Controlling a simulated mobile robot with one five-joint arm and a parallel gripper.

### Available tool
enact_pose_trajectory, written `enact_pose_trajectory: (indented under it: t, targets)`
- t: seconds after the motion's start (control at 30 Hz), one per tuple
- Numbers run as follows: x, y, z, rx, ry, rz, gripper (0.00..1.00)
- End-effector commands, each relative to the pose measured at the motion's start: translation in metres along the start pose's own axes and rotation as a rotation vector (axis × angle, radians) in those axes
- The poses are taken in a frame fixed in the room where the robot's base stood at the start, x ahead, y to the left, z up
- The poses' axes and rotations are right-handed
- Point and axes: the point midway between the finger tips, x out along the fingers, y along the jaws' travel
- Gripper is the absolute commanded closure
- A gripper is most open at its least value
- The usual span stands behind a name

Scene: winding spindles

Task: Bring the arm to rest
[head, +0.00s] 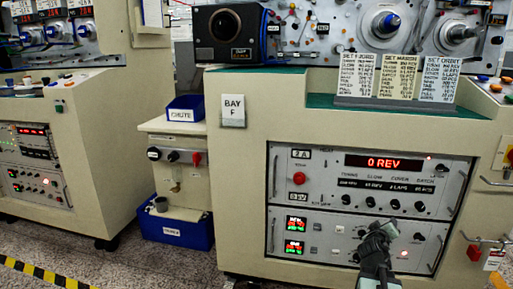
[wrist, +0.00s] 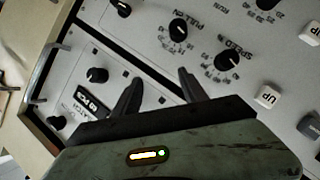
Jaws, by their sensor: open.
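My gripper (head: 384,226) is at the lower right of the head view, in front of the lower grey control panel (head: 330,240) of the cream Bay F cabinet. In the wrist view my gripper (wrist: 160,78) has its two dark fingers apart, with nothing between them. Behind the fingers, the wrist view shows a tilted grey panel face with a PULL N knob (wrist: 178,29), a SPEED knob (wrist: 228,61) and white UP buttons (wrist: 268,97). I cannot tell whether the fingers touch the panel.
The upper panel's red display (head: 384,162) reads 0 REV. Blue bins (head: 178,232) stand left of the cabinet. Speckled floor (head: 130,262) is open at the lower left.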

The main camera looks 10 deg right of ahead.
Motion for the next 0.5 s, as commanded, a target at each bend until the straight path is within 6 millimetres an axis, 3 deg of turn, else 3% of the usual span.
enact_pose_trajectory:
  t: [0.03, 0.2, 0.3, 0.5]
  targets:
    - [-0.011, -0.040, -0.005, 0.053, -0.070, -0.073, 0.50]
    - [-0.077, -0.173, -0.004, 0.170, -0.348, -0.361, 0.50]
    - [-0.126, -0.234, -0.004, 0.181, -0.481, -0.518, 0.50]
    - [-0.217, -0.310, -0.004, 0.142, -0.674, -0.759, 0.50]
